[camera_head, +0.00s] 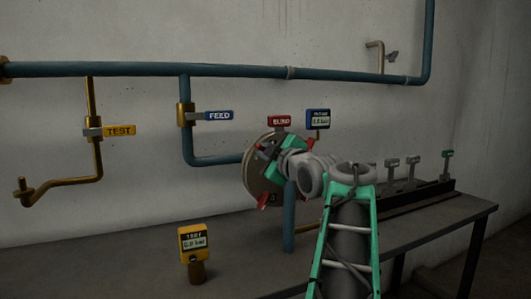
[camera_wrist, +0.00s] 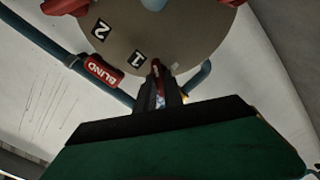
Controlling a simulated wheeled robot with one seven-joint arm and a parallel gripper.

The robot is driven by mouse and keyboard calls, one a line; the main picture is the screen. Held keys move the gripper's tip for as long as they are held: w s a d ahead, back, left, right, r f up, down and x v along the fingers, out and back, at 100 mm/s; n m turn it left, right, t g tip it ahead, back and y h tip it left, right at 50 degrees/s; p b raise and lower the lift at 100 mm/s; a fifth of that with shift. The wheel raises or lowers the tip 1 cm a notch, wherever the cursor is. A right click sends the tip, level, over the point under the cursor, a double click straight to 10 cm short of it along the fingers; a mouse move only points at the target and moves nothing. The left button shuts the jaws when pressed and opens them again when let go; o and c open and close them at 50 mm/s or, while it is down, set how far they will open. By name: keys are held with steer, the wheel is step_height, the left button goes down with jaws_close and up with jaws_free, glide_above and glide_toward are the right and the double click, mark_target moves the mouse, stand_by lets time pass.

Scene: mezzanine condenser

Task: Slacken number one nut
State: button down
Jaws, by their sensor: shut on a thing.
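A round grey-brown flange disc (camera_head: 252,183) stands at the end of the feed pipe, above the bench. In the wrist view the disc (camera_wrist: 190,28) carries a "1" and a "2" on black labels. My gripper (camera_head: 268,152) reaches the upper part of the disc. In the wrist view my gripper (camera_wrist: 157,88) is shut on a small red piece, the number one nut (camera_wrist: 156,68), beside the "1" label. The fingers hide most of that nut. Another red nut (camera_head: 264,200) shows low on the disc, apart from my gripper.
A red BLIND tag (camera_head: 279,121) and a blue gauge display (camera_head: 318,119) stand above the disc. A FEED valve tag (camera_head: 218,115) and a TEST tag (camera_head: 119,131) hang left. A yellow test meter (camera_head: 193,243) stands on the bench (camera_head: 130,265). Several small levers (camera_head: 413,160) line its right.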

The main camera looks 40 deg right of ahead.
steer(key=c, duration=1.5)
jaws_free()
steer(key=shift+o, duration=0.2)
steer(key=v, duration=0.7)
steer(key=shift+s, duration=0.35)
steer(key=shift+a, duration=0.2)
